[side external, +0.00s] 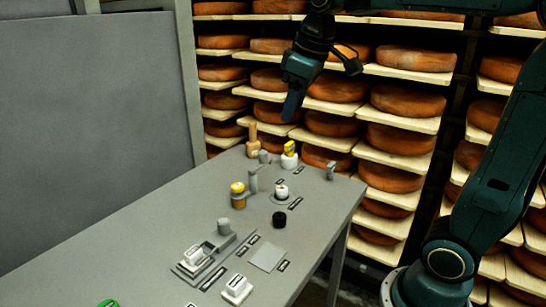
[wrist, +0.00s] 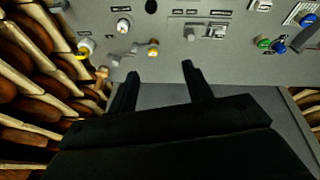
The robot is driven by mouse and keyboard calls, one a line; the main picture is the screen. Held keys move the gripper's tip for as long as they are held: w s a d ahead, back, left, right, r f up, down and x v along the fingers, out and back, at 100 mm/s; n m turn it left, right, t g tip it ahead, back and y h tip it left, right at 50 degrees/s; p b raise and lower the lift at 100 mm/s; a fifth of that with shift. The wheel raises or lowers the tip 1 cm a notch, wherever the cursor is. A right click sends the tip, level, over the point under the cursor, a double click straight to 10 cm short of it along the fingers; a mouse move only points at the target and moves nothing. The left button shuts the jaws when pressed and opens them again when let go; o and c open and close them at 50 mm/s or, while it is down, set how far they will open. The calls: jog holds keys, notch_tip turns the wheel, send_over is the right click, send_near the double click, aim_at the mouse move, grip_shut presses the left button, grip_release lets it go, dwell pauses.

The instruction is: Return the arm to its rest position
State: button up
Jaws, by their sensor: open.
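My gripper (side external: 293,104) is raised well above the far end of the grey table (side external: 150,245) in the side external view, pointing down. In the wrist view my gripper (wrist: 160,72) has its two dark fingers spread apart with nothing between them. It touches nothing on the table. The arm reaches in from the upper right in the side external view.
Shelves of cheese wheels (side external: 410,100) stand close behind the arm. A grey panel (side external: 90,120) stands at left.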

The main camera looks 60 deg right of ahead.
jog(key=s+a+f+m+t, duration=0.1)
jog(key=s+f, duration=0.3)
jog(key=s, duration=0.4)
jog(key=s+a+f+m+t, duration=0.1)
jog(key=s+a+f, duration=0.3)
jog(key=s, duration=0.4)
jog(key=shift+f+y, duration=0.3)
jog(key=shift+f, duration=0.15)
